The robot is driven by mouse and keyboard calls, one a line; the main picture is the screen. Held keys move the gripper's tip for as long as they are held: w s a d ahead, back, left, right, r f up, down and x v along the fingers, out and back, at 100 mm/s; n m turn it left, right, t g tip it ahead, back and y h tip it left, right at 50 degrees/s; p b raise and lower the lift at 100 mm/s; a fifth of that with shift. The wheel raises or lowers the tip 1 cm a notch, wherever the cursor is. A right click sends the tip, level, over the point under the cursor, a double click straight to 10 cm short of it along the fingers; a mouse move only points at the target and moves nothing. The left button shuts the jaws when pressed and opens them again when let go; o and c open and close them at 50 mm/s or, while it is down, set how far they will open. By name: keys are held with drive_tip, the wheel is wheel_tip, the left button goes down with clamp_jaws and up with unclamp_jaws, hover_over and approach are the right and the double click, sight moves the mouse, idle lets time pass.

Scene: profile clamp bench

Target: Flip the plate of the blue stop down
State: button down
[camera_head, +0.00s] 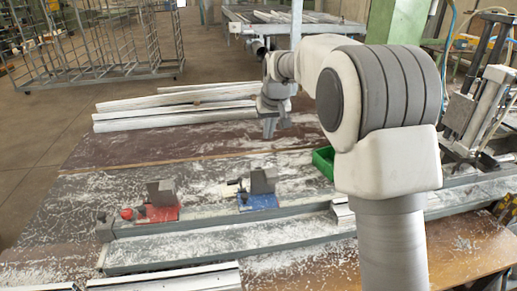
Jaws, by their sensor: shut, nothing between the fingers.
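A green bin (323,162) stands behind, partly hidden by my arm. White profiles (175,105) lie at the back. Shavings cover the bench.

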drive_tip(key=w+a+f, duration=0.3)
drive_tip(key=w+f, duration=0.1)
drive_tip(key=shift+w+f+p, duration=0.25)
drive_tip(key=shift+w+p, duration=0.05)
drive_tip(key=shift+w, duration=0.05)
drive_tip(key=shift+a+f, duration=0.1)
drive_tip(key=p, duration=0.2)
hover_over(263, 183)
drive_tip(key=w+a, duration=0.2)
drive_tip(key=w, duration=0.2)
wheel_tip(263, 183, down, 9)
drive_tip(key=shift+d, duration=0.15)
drive_tip(key=shift+f, duration=0.1)
drive_tip(key=shift+s+f+b, duration=0.15)
drive_tip(key=shift+b, duration=0.45)
